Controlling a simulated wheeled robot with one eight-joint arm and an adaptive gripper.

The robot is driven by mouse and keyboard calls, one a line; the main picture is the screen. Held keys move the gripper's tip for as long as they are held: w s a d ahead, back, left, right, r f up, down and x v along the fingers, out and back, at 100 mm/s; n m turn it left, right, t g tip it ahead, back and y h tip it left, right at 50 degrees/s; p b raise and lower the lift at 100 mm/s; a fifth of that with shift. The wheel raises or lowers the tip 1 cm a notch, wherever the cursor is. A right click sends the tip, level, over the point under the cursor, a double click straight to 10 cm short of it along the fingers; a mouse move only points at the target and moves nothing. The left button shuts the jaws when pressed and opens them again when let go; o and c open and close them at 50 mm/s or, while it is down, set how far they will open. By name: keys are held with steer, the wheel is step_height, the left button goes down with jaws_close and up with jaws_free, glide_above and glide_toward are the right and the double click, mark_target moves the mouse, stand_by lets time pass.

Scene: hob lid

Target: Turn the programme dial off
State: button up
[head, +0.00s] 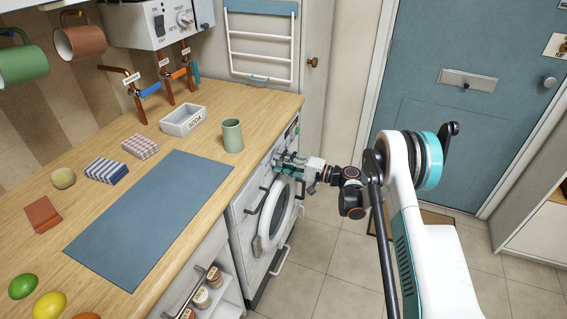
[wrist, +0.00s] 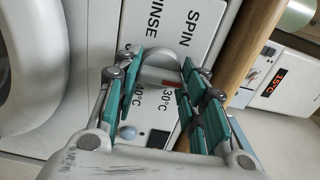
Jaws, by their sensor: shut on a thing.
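The washing machine (head: 246,227) stands under the counter, its front facing right. My gripper (head: 283,160) is at the upper part of this front, below the counter edge. In the wrist view, the teal finger pads of my gripper (wrist: 164,72) are on both sides of the pale, rounded programme dial (wrist: 162,57) and shut on it. Around it, the panel (wrist: 195,32) bears the words SPIN, RINSE, 40°C and 30°C.
The round door (head: 277,222) of the machine is below my gripper. A green cup (head: 232,135) stands on the counter near its edge. A white boiler (head: 150,24) with its own dial hangs on the wall. The tiled floor (head: 315,255) in front is clear.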

steer(key=o, duration=1.1)
steer(key=shift+c, duration=0.2)
steer(key=v, duration=1.2)
